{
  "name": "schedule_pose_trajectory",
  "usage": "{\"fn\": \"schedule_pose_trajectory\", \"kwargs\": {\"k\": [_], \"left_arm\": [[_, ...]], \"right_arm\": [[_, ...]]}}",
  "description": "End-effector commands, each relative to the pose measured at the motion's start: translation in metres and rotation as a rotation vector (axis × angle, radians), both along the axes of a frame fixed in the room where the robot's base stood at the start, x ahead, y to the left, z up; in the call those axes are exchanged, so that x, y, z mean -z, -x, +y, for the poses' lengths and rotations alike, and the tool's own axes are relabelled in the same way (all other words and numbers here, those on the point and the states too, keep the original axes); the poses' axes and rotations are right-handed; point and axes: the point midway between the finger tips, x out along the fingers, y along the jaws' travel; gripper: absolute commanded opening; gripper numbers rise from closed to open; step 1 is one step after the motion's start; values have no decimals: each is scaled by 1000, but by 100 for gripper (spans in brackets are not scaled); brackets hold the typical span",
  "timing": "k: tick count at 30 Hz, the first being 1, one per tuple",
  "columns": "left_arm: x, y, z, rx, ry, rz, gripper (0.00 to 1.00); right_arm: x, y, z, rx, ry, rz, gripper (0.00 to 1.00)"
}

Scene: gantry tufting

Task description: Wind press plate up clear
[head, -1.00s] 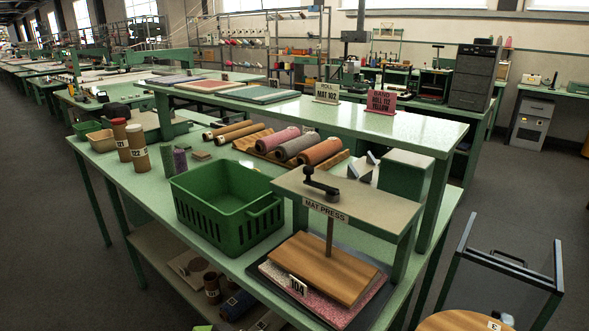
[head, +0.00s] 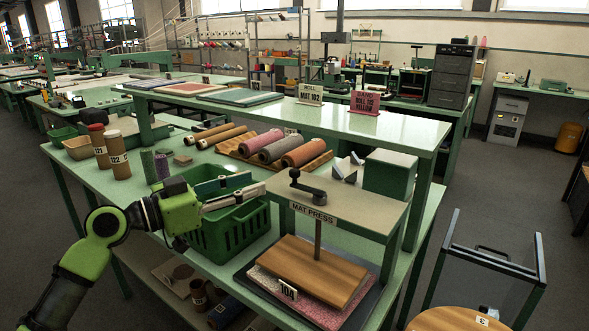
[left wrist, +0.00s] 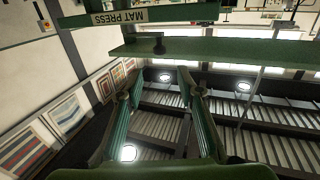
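The mat press (head: 345,205) stands at the near right of the green bench, with a dark crank handle (head: 310,190) on top of its beam. A screw runs down to the wooden press plate (head: 308,272), which appears to rest on a speckled pink mat (head: 272,287) tagged 104. My left gripper (head: 254,184) is left of the crank, above the green basket, apart from the handle and empty. Its fingers are spread, as the left wrist view (left wrist: 157,88) also shows. The press sign (left wrist: 120,17) appears upside down there. My right gripper is not in view.
The green basket (head: 225,240) stands beside the press, under my left arm. Rolled mats (head: 262,142) lie on a wooden rack behind. A raised green shelf (head: 400,130) with two signs spans the bench's back. A cart with dark uprights (head: 440,262) stands at right.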

Motion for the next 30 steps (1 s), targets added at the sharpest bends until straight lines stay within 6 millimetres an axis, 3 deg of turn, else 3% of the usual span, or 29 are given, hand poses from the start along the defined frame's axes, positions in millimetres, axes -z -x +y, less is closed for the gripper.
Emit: {"fn": "schedule_pose_trajectory", "kwargs": {"k": [9,15,21,30], "left_arm": [[-5,-38,-57,2,1,3,34],[-3,-58,-85,1,0,2,34],[-1,-68,-98,0,0,1,34],[1,-69,-100,0,-2,1,34]], "right_arm": [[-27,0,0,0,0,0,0],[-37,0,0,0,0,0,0],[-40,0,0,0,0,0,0],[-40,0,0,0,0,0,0]]}}
